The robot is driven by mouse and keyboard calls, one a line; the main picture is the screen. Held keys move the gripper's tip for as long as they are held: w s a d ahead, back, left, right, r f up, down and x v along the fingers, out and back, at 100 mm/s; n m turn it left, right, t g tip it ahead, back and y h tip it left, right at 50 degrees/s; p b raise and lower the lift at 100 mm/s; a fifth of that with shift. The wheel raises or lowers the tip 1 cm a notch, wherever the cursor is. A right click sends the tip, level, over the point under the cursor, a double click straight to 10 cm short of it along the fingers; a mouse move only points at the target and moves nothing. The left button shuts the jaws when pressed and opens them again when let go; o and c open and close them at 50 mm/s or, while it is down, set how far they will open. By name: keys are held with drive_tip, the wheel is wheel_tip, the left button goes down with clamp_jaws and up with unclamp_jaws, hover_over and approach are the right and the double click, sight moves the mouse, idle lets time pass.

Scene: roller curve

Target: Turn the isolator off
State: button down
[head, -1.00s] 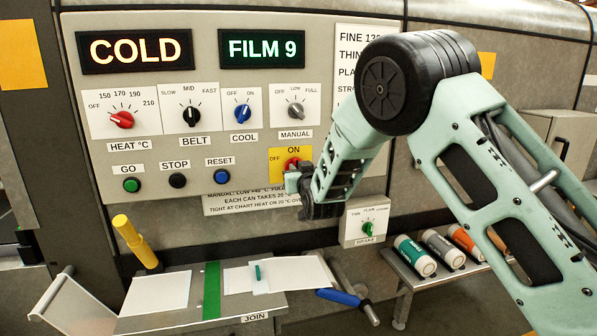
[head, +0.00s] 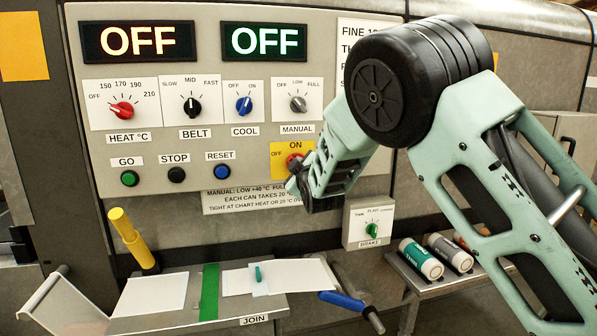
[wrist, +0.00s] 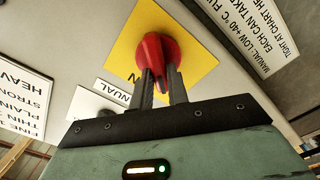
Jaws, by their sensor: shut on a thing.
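The isolator is a red rotary knob (head: 295,159) on a yellow plate (head: 279,150) marked OFF and ON, at the lower right of the control panel. My gripper (head: 297,184) is at the knob and hides part of it and the plate's lower right. In the wrist view the red knob (wrist: 157,56) sits between my two dark fingers (wrist: 161,80), which are shut on it. Two displays at the top of the panel, the left one (head: 138,40) and the right one (head: 264,40), both read OFF.
Red heat (head: 122,110), black belt (head: 192,106), blue cool (head: 244,104) and grey manual (head: 298,103) knobs lie above. A brake box (head: 369,225) is below right. A bench (head: 170,315) with a yellow handle (head: 134,238) and cans (head: 421,259) on a shelf stand below.

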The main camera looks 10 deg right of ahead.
drive_tip(key=shift+a+f+n+b, duration=0.15)
drive_tip(key=shift+n+b, duration=0.3)
drive_tip(key=shift+n, duration=1.45)
drive_tip(key=shift+a+f+n+b, duration=0.1)
drive_tip(key=shift+f+n+b, duration=0.25)
drive_tip(key=shift+n, duration=1.55)
drive_tip(key=c, duration=1.4)
unclamp_jaws()
drive_tip(key=shift+o, duration=0.2)
drive_tip(key=shift+d+r, duration=0.1)
drive_tip(key=s+b, duration=0.2)
drive_tip(key=s, duration=1.5)
drive_tip(key=shift+s, duration=0.2)
